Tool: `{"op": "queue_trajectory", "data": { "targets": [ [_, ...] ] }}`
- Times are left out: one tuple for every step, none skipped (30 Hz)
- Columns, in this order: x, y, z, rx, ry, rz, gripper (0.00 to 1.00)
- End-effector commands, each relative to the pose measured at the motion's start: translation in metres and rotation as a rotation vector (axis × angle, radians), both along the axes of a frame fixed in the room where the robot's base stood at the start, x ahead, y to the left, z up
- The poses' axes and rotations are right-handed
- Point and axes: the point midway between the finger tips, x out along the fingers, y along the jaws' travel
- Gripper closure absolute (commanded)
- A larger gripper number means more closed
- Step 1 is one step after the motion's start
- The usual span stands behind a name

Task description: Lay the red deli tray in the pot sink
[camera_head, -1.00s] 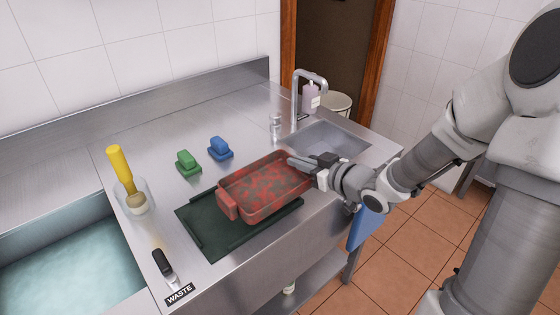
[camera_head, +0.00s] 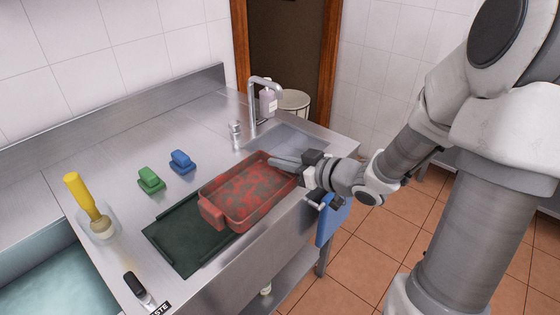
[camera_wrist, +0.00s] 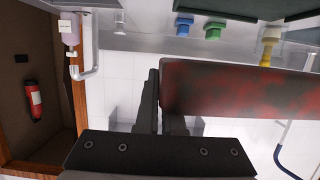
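The red deli tray (camera_head: 250,192), blotched with grey, is over the right part of a dark green mat (camera_head: 185,240) and the steel counter. My gripper (camera_head: 290,164) is at the tray's right end, its fingers closed over the rim there. The wrist view shows the tray's side (camera_wrist: 240,90) against the fingers (camera_wrist: 160,115); the tray looks raised off the counter. Two basins show: a large one with cloudy water (camera_head: 55,290) at the lower left, cut by the picture edge, and a small steel sink (camera_head: 285,143) under the tap, partly hidden. I cannot tell which is the pot sink.
A green brush (camera_head: 151,180) and a blue brush (camera_head: 181,162) lie behind the tray. A yellow-handled brush (camera_head: 85,200) stands in a clear holder between mat and water basin. A black-handled tool (camera_head: 137,288) is at the front. The tap (camera_head: 253,105) rises behind the small sink.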

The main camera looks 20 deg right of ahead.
Motion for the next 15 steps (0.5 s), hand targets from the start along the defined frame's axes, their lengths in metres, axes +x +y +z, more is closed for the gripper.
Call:
{"op": "queue_trajectory", "data": {
  "targets": [
    [0.0,0.0,0.011,0.001,0.0,0.0,1.0],
    [0.0,0.0,0.014,0.001,0.0,0.0,1.0],
    [0.0,0.0,0.018,0.001,0.0,0.0,1.0],
    [0.0,0.0,0.021,0.001,0.0,0.0,1.0],
    [0.0,0.0,0.023,0.002,0.0,0.001,1.0],
    [0.0,0.0,0.027,0.002,0.0,0.001,1.0],
    [0.0,0.001,0.03,0.002,0.0,0.001,1.0],
    [0.0,0.001,0.033,0.002,0.0,0.001,1.0],
    [0.0,0.001,0.036,0.002,0.0,0.001,1.0],
    [0.0,0.001,0.039,0.002,0.0,0.001,1.0],
    [0.0,0.001,0.04,0.002,0.0,0.001,1.0],
    [0.0,0.001,0.042,0.002,0.0,0.001,1.0],
    [0.0,0.001,0.042,0.002,0.0,0.001,1.0],
    [0.0,0.001,0.042,0.002,0.0,0.001,1.0],
    [0.0,0.001,0.041,0.002,0.0,0.001,1.0]
  ]
}}
